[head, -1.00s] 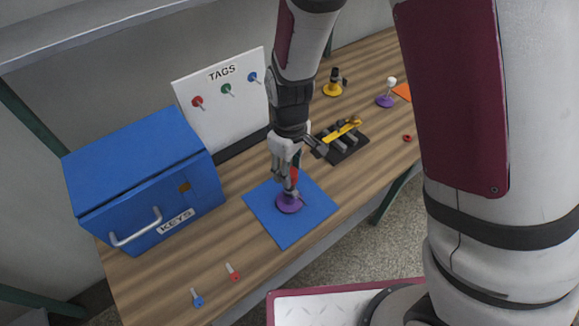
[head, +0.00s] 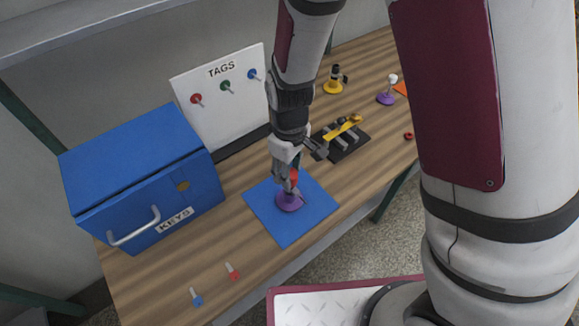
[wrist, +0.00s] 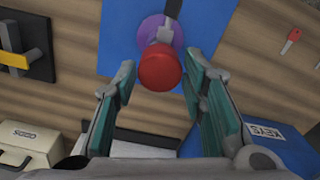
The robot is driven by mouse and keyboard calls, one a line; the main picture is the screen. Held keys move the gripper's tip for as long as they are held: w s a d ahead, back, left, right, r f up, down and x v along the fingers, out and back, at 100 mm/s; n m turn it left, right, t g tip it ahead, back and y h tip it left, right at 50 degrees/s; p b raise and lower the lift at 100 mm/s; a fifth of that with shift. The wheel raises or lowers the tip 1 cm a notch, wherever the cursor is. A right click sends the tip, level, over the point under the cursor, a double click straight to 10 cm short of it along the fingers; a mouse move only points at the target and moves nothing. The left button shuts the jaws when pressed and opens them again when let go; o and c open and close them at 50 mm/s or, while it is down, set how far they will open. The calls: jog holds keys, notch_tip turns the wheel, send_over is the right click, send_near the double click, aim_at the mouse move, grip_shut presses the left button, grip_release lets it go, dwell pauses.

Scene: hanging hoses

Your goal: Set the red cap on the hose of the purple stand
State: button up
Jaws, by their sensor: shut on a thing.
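A purple stand (head: 290,202) with a round base stands on the blue mat (head: 265,222). It also shows in the wrist view (wrist: 150,28), with a grey and dark piece above it. The red cap (wrist: 159,68) lies between my fingertips in the wrist view, in front of the stand. In the head view the red cap (head: 294,176) shows just above the stand's base, partly hidden by my fingers. My gripper (head: 287,168) points down over the stand and is shut on the red cap. I cannot tell whether the cap touches the hose.
A blue keys box (head: 150,180) stands left of the mat, and a tags board (head: 222,95) behind. A black rack (head: 345,147) with a yellow tool is at right. Another purple stand (head: 386,98), a yellow stand (head: 334,86) and a red ring (head: 408,136) are farther right.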

jog(key=shift+f+b, duration=0.4)
jog(key=shift+f, duration=0.6)
jog(key=o, duration=0.9)
notch_tip(320, 180, up, 12)
